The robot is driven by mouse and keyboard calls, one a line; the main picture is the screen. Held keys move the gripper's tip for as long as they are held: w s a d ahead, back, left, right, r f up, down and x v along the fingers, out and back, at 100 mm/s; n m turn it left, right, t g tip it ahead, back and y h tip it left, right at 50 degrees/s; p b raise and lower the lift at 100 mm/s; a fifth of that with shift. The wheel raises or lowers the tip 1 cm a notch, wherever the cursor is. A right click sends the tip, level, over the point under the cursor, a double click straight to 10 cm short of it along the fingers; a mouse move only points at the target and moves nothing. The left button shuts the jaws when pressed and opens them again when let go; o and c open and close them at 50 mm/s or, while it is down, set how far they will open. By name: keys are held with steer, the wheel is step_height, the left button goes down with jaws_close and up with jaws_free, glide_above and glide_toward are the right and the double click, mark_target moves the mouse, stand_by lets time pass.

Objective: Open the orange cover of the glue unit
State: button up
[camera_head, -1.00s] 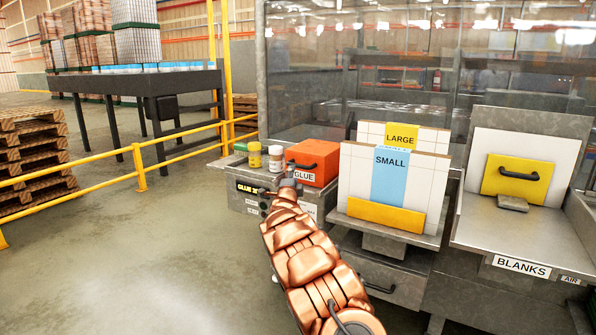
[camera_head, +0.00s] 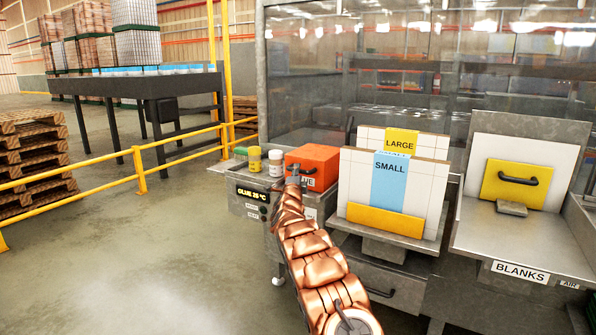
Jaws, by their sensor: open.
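The glue unit (camera_head: 250,192) is a grey metal box with a display reading "GLUE 25 °C". Its orange cover (camera_head: 316,160) sits closed on top, with a dark handle on the front and a white label below it, partly hidden by my arm. My gripper (camera_head: 294,174) is at the front left of the cover, at about the height of the handle. It is small in view and open. I cannot tell whether it touches the handle.
Several jars, including a yellow one (camera_head: 255,159) and a white one (camera_head: 276,162), stand left of the cover. White LARGE and SMALL panels (camera_head: 428,185) stand close on the right. A yellow railing (camera_head: 139,170) runs on the left, with open floor before it.

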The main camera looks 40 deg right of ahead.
steer(key=shift+p+x, duration=0.3)
steer(key=shift+x, duration=0.45)
steer(key=shift+w+d, duration=0.3)
steer(key=shift+d, duration=0.05)
jaws_close()
